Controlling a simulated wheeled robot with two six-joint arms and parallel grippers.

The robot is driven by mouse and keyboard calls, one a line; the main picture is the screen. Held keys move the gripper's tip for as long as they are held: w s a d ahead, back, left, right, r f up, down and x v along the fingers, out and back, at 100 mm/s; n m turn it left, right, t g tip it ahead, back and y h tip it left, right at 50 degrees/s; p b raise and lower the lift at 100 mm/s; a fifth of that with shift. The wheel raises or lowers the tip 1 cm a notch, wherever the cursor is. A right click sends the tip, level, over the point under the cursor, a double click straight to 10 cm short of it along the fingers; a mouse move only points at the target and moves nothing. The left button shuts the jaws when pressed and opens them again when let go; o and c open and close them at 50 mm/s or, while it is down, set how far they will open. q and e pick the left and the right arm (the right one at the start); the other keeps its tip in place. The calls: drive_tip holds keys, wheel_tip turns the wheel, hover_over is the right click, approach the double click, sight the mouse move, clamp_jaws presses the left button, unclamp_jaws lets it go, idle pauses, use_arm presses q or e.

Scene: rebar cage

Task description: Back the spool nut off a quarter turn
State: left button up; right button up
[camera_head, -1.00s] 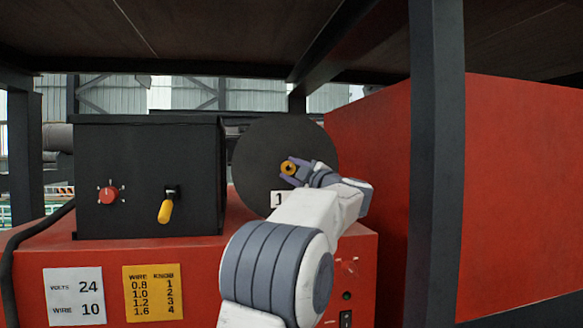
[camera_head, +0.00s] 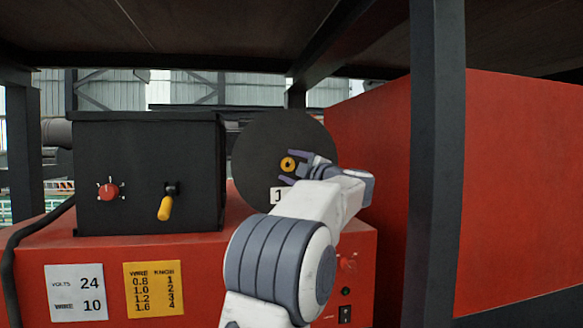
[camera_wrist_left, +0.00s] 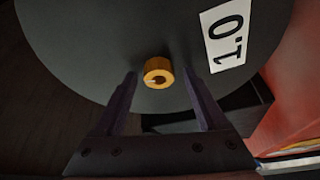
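The spool nut (camera_head: 288,164) is a small yellow-orange ring at the middle of a dark round spool (camera_head: 257,150). In the left wrist view the nut (camera_wrist_left: 158,71) stands out from the dark spool face (camera_wrist_left: 100,40). My left gripper (camera_head: 289,166) is at the nut, with one finger above it and one below in the head view. In the left wrist view my left gripper's fingers (camera_wrist_left: 161,80) are apart, with the nut between them near the tips and visible gaps on both sides. My right gripper is not in view.
A black box (camera_head: 148,170) with a red knob (camera_head: 108,190) and a yellow-handled lever (camera_head: 166,206) stands left of the spool. A dark upright post (camera_head: 437,160) and a red panel (camera_head: 520,190) are on the right. A white label (camera_wrist_left: 226,32) reads 1.0 on the spool.

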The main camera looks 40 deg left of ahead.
use_arm(q)
drive_tip(key=b+v, duration=0.5)
drive_tip(key=v, duration=0.5)
drive_tip(key=shift+d, duration=0.2)
drive_tip(key=shift+s, duration=0.1)
idle(0.4)
